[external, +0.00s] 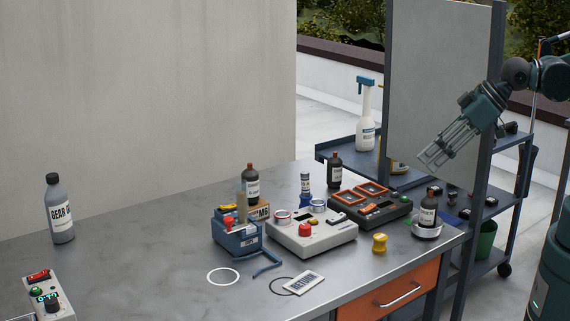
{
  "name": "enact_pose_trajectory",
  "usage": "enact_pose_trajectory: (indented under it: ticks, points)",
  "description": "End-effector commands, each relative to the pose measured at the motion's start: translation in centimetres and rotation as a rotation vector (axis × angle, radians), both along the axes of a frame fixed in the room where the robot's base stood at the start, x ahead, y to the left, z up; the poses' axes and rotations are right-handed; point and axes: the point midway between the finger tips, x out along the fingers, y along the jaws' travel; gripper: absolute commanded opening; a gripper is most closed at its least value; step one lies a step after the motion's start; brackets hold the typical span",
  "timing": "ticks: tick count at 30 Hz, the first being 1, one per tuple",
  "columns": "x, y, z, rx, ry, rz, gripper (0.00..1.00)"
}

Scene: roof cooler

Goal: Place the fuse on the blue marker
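My gripper (436,158) is at the upper right, pointing down and left, high above the right end of the table. Its fingers look apart, with nothing between them. A small pale banded cylinder, possibly the fuse (305,183), stands upright behind the grey device, to the left of and below my gripper. A blue piece (305,197) shows under it; I cannot tell whether that is a stand or the blue marker. A white ring (223,276) and a dark ring (284,286) lie flat at the table's front; neither is clearly blue.
The grey device (312,236) and dark orange-framed device (371,208) crowd the table (140,270). Around them are a blue box (237,239), dark bottles (252,186), a yellow knob (380,243) and a label card (303,284). An upright panel (435,80) stands behind. The left table is mostly clear.

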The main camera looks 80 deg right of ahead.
Motion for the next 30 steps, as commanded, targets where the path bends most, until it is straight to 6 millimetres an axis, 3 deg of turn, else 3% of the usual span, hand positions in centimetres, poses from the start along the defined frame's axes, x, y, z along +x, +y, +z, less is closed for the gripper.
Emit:
enact_pose_trajectory:
  ticks: [6, 12, 30]
  points:
    - [-4.1, 1.1, 0.2, 0.006, 0.057, 0.026, 0.29]
    - [-6.6, 1.6, 0.3, 0.008, 0.092, 0.042, 0.29]
    - [-7.4, 1.8, 0.3, 0.009, 0.105, 0.049, 0.29]
